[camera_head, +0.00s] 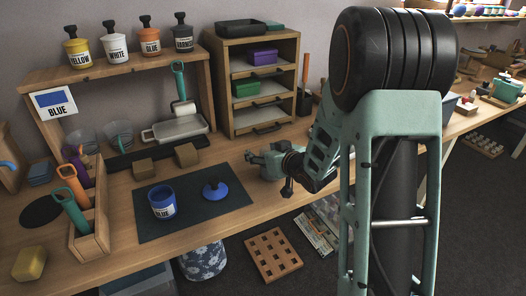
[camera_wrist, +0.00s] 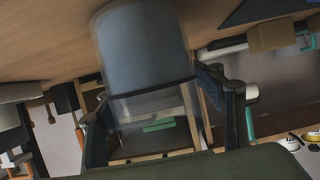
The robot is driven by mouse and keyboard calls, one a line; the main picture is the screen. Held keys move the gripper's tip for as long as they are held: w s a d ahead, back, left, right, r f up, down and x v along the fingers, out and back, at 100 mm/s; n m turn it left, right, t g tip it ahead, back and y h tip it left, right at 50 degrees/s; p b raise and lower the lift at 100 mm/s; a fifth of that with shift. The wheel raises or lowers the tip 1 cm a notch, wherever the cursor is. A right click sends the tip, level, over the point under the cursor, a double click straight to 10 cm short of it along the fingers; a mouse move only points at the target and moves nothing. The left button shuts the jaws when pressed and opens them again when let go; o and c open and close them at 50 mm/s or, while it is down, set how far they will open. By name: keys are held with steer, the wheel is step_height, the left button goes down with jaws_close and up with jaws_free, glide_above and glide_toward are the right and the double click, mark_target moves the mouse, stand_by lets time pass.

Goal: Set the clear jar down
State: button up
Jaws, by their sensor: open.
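A clear jar (camera_wrist: 148,60) fills the middle of the wrist view, between the two fingers of my gripper (camera_wrist: 165,112). The wrist picture is upside down, with the wooden tabletop at the top, and the jar's base end lies against the tabletop there. Whether it fully rests on the wood is hard to tell. The fingers are apart, one on each side of the jar. In the head view my gripper (camera_head: 262,160) is low over the table, right of the dark mat, and the jar cannot be made out there.
Two other clear containers (camera_head: 118,134) stand under the shelf at left. A drawer cabinet (camera_head: 226,95) stands behind my gripper. The dark mat (camera_head: 226,205) holds a blue paint pot (camera_head: 162,202) and a blue-based lid (camera_head: 215,190). Small wooden blocks (camera_head: 187,154) lie near the tray.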

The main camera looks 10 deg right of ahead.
steer(key=p+v, duration=0.2)
steer(key=v, duration=1)
steer(key=shift+r, duration=0.1)
